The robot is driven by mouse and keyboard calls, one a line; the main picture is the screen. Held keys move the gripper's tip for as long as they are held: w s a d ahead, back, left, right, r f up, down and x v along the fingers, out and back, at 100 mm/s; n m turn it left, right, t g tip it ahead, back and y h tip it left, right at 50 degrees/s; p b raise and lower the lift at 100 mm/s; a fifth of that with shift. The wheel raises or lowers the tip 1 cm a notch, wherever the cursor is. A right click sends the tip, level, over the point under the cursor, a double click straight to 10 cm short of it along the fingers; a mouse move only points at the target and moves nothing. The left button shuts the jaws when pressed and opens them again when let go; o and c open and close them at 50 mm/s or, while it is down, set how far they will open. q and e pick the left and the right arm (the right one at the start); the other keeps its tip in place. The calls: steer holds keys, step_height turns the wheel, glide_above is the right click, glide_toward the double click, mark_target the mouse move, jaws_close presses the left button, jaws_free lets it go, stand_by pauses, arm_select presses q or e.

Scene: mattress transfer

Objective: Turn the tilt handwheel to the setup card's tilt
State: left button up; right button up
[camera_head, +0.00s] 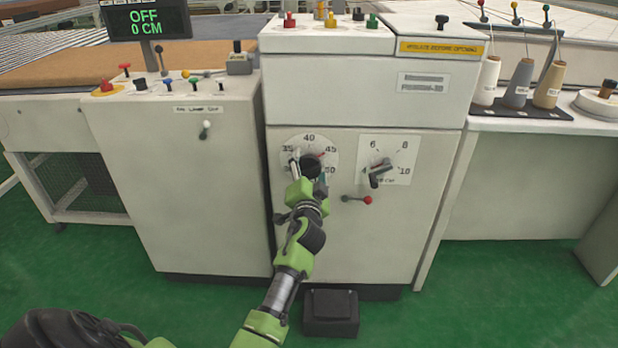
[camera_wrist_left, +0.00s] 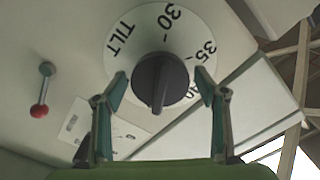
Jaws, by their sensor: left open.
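The tilt handwheel (camera_head: 310,167) is a dark round knob on a white dial (camera_head: 294,144) on the cabinet front. The dial shows 35, 40, 45 and 50, with a small red mark between 40 and 45. In the left wrist view the knob (camera_wrist_left: 160,80) sits on the dial (camera_wrist_left: 125,48), which reads TILT, 30 and 35. My left gripper (camera_head: 307,177) is at the knob, partly covering the dial. In the left wrist view its open fingers (camera_wrist_left: 162,88) stand on either side of the knob, with gaps. I cannot make out a setup card. My right gripper is not in view.
A second dial (camera_head: 383,160) with 6, 8 and 10 is right of the tilt dial. A red-tipped lever (camera_head: 357,199) is below it. A display (camera_head: 146,20) reads OFF, 0 CM. A black box (camera_head: 331,312) stands on the green floor. Thread cones (camera_head: 519,84) stand at right.

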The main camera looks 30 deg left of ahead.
arm_select(q)
steer(key=v, duration=1.1)
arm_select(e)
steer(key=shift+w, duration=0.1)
arm_select(q)
steer(key=shift+s+d+f, duration=0.1)
steer(key=shift+d, duration=0.05)
